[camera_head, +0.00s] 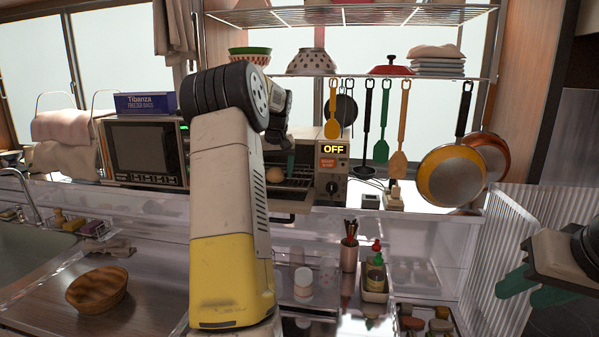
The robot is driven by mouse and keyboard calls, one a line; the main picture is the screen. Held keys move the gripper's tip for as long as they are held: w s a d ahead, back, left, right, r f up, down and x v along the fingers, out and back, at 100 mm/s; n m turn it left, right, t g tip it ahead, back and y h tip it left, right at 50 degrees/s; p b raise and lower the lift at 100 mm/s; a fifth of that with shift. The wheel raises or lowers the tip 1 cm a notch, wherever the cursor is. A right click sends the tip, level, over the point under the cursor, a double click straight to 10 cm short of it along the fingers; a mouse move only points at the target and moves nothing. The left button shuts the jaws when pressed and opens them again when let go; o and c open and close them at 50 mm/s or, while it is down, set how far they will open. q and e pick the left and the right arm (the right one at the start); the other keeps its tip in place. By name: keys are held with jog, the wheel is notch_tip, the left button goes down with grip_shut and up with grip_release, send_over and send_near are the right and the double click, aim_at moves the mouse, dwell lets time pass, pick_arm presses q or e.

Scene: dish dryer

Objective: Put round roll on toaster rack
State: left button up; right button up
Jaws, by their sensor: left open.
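The round roll (274,175) is a small tan bun at the toaster's open front. It appears to rest on the toaster rack (297,183), though my arm hides part of the contact. The toaster oven (331,187) has a dial and an "OFF" label, and its door (285,204) is folded down. My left gripper (290,163) is open just above and right of the roll, apart from it. Only one teal finger shows clearly. My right gripper (530,288) is at the right edge with its teal fingers spread, empty, far from the toaster.
A microwave (146,150) with a blue box (146,103) on top stands left of the toaster. Utensils and pans (452,175) hang at the right. A shelf (365,15) is above. A wooden bowl (97,289) sits on the lower counter, beside free room.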

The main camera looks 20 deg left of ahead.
pick_arm(q)
jog(key=shift+r, duration=0.1)
jog(key=v, duration=1.2)
jog(key=s+d+r+m, duration=0.2)
jog(key=s+d, duration=0.2)
jog(key=d, duration=0.3)
jog(key=s+d+f+m+t+h, duration=0.2)
jog(key=s+d+f+m+h, duration=0.15)
jog(key=s+d, duration=1.2)
jog(key=s+d+f+m+h, duration=0.1)
jog(key=s+d+f+m, duration=0.1)
jog(key=s+d+f, duration=0.3)
jog(key=s+f, duration=0.3)
jog(key=s, duration=0.3)
jog(key=shift+s+d+f+t, duration=0.2)
jog(key=shift+s+f+t, duration=0.1)
jog(key=shift+f, duration=0.1)
